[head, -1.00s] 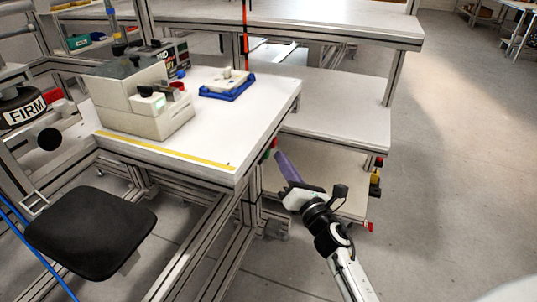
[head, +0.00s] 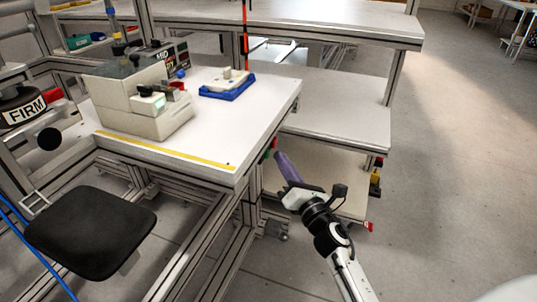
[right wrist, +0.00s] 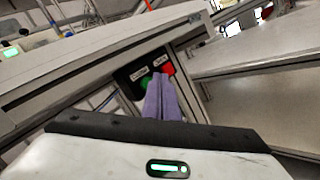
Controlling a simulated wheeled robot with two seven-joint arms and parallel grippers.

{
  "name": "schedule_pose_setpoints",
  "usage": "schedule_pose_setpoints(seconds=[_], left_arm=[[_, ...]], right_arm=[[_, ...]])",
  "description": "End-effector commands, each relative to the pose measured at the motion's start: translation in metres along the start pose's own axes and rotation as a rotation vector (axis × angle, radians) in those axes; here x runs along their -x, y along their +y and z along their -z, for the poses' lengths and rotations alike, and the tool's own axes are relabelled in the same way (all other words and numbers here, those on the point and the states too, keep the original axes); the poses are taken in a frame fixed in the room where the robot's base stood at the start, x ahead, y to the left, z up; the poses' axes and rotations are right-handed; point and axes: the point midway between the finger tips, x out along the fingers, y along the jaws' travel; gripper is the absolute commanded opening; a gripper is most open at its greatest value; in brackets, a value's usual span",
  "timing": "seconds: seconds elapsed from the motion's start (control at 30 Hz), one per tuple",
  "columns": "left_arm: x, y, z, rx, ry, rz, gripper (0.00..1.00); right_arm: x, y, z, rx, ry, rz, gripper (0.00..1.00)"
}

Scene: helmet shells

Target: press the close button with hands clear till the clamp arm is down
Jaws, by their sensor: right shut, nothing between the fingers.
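My right gripper (head: 278,154) has purple fingers that are shut with nothing between them. It points up at the button box under the table's right edge. In the right wrist view the fingertips (right wrist: 160,80) overlap the box (right wrist: 140,75), which has a green button (right wrist: 146,84) on the left and a red button (right wrist: 167,68) on the right. I cannot tell whether the fingertips touch a button. The small labels are too blurred to read. A beige machine (head: 150,115) stands on the table; its clamp arm's position is unclear. My left gripper is not in view.
The white table (head: 215,150) has a yellow strip along its front. A blue tray (head: 228,90) holding a pale part stands right of the machine. Lower shelves (head: 335,120) lie to the right. A black stool (head: 90,232) is at lower left. The right floor is open.

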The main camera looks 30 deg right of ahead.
Motion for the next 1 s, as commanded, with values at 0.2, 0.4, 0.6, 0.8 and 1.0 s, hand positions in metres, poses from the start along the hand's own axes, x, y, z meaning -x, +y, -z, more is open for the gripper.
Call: schedule_pose_setpoints(seconds=[0.2,0.4,0.6,0.8,1.0], left_arm=[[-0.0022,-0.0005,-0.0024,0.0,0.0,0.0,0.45],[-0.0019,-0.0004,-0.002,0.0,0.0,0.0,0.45],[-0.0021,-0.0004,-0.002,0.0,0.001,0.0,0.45],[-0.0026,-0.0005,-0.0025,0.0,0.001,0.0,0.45],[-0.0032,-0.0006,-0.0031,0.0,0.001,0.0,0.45]], right_arm=[[-0.005,0.0034,0.0039,0.0,0.0,-0.001,0.0],[-0.0051,0.0037,0.0038,0.0,0.0,0.0,0.0],[-0.0054,0.0039,0.0041,0.0,0.0,0.0,0.0],[-0.0069,0.0048,0.0053,0.0,0.0,0.0,0.0],[-0.0086,0.0061,0.0066,0.0,0.0,0.0,0.0]])
